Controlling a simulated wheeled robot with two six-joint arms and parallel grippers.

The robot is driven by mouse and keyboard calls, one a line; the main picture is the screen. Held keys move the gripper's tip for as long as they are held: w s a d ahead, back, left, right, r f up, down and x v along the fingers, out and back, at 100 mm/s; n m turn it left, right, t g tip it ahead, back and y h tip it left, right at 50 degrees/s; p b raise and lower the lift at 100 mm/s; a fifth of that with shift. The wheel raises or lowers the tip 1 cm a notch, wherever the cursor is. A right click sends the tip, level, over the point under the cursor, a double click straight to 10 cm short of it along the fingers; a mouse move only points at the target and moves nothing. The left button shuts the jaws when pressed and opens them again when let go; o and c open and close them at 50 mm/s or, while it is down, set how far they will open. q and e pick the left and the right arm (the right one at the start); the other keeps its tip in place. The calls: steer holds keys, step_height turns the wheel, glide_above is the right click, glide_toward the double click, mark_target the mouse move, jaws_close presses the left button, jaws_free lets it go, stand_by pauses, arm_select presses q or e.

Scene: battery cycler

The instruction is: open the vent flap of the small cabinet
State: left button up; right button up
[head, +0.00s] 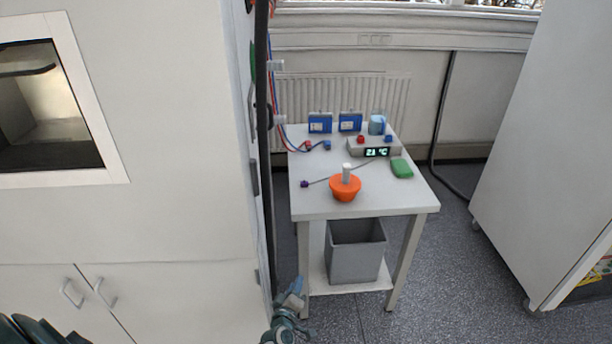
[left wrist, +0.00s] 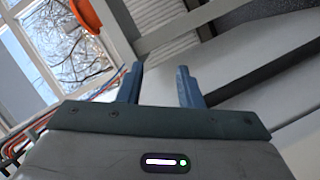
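A large white cabinet (head: 150,120) fills the left of the head view, with a framed window and two handled doors (head: 90,290) below. I cannot make out a vent flap on it, and I cannot tell which body is the small cabinet. My left gripper (head: 291,298) is low at the bottom middle, by the cabinet's right edge and left of the table's front leg. In the left wrist view the two blue fingers (left wrist: 160,82) stand apart with nothing between them. My right gripper is not in view.
A white table (head: 380,195) holds an orange bowl (head: 345,188), a grey device with a display (head: 375,148), a green block (head: 402,168) and blue boxes. A grey bin (head: 356,252) stands on its lower shelf. Another white cabinet (head: 555,150) stands right; speckled floor (head: 440,270) between is clear.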

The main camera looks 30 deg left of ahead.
mark_target(272, 118)
arm_select(q)
steer(key=w+a+r+n+y, duration=0.25)
steer(key=r+n, duration=0.25)
steer(key=r, duration=0.5)
steer(key=w+a+r+n+y+p, duration=0.1)
steer(key=w+r+n+y, duration=0.2)
steer(key=r+n, duration=0.5)
steer(key=w+a+r+n+y, duration=0.1)
steer(key=w+r+n+y, duration=0.15)
steer(key=r, duration=0.95)
steer(key=s+r+n+g+p, duration=0.1)
steer(key=s+r+n, duration=0.1)
steer(key=r+n, duration=0.65)
steer(key=s+r+n+g, duration=0.15)
steer(key=r+n, duration=0.45)
steer(key=r, duration=0.6)
steer(key=shift+t, duration=0.25)
steer(key=p+x, duration=0.1)
steer(key=x, duration=0.2)
steer(key=p+x, duration=0.2)
steer(key=x, duration=0.1)
steer(key=p+x, duration=0.1)
steer(key=x, duration=0.3)
steer(key=shift+s+a+f, duration=0.2)
steer(key=shift+s+f, duration=0.05)
steer(key=shift+w+a+f, duration=0.1)
steer(key=shift+w+a, duration=0.2)
steer(key=shift+w, duration=0.1)
jaws_close()
